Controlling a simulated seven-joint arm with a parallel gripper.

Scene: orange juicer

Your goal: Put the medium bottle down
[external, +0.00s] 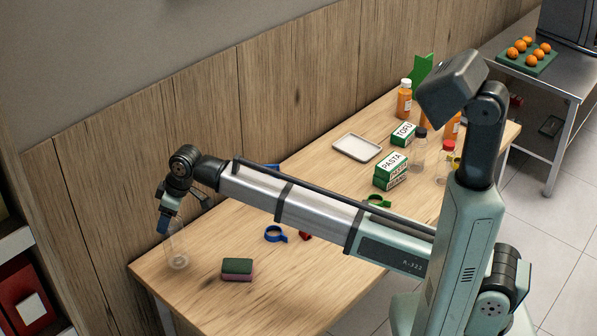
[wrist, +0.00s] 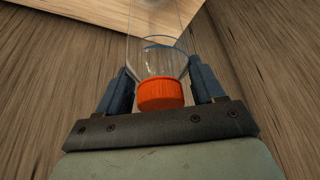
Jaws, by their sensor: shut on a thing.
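A clear, empty bottle (external: 177,250) is at the left end of the wooden table in the external view. In the wrist view the bottle (wrist: 160,62) has an orange-red cap (wrist: 160,94) nearest to me and sits between the two blue fingers. My gripper (external: 165,222) is shut on the bottle near its capped top and points down. The bottle hangs roughly upright with its base at or just above the tabletop; I cannot tell whether it touches.
A green and pink sponge (external: 237,269) lies right of the bottle. A blue ring (external: 275,234) and a green ring (external: 377,201) lie farther along the table (external: 305,290). Pasta boxes (external: 391,168), a tofu box (external: 403,134), a white tray (external: 357,148) and several bottles stand at the far end.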

